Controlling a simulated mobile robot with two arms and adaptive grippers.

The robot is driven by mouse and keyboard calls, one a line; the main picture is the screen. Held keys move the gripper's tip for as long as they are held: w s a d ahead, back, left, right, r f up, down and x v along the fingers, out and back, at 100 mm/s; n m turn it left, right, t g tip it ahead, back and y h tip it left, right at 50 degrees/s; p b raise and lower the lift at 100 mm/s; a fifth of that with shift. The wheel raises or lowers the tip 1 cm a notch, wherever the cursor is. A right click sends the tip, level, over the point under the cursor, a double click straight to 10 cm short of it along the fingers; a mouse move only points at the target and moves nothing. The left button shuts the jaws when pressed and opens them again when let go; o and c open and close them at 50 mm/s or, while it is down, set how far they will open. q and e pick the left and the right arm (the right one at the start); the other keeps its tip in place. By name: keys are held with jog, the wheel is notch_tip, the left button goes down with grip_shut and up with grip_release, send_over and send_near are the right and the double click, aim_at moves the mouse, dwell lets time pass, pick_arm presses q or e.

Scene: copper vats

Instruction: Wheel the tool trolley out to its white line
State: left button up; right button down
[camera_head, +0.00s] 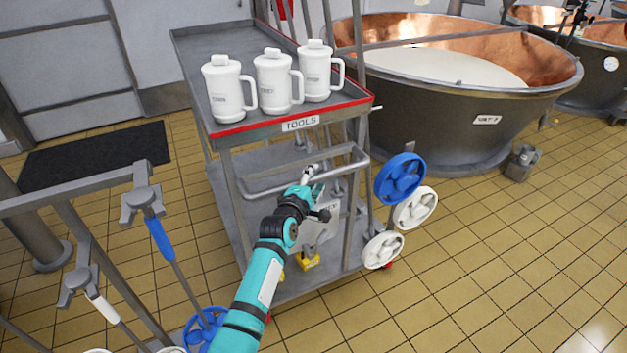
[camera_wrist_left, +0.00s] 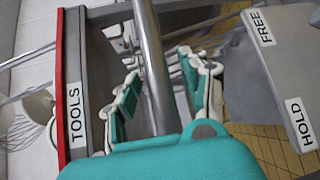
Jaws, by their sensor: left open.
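The tool trolley (camera_head: 262,130) is a grey metal cart with a red-edged top and a TOOLS label, seen in the head view. Its handle bar (camera_head: 265,188) runs across the near end below the label. My left gripper (camera_head: 312,174) is at this handle. In the left wrist view, its teal and white fingers (camera_wrist_left: 163,85) stand open on either side of the grey bar (camera_wrist_left: 152,50). A grey plate marked FREE and HOLD (camera_wrist_left: 270,80) is to the right there. My right gripper and a white line are not in view.
Three white lidded jugs (camera_head: 273,82) stand on the trolley top. Copper vats (camera_head: 450,70) are behind and right. A rack with blue and white tools (camera_head: 160,240) is at left. A dark mat (camera_head: 95,155) lies behind it.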

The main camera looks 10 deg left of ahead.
pick_arm(q)
jog(key=shift+w, duration=0.15)
jog(key=shift+c, duration=0.3)
grip_shut()
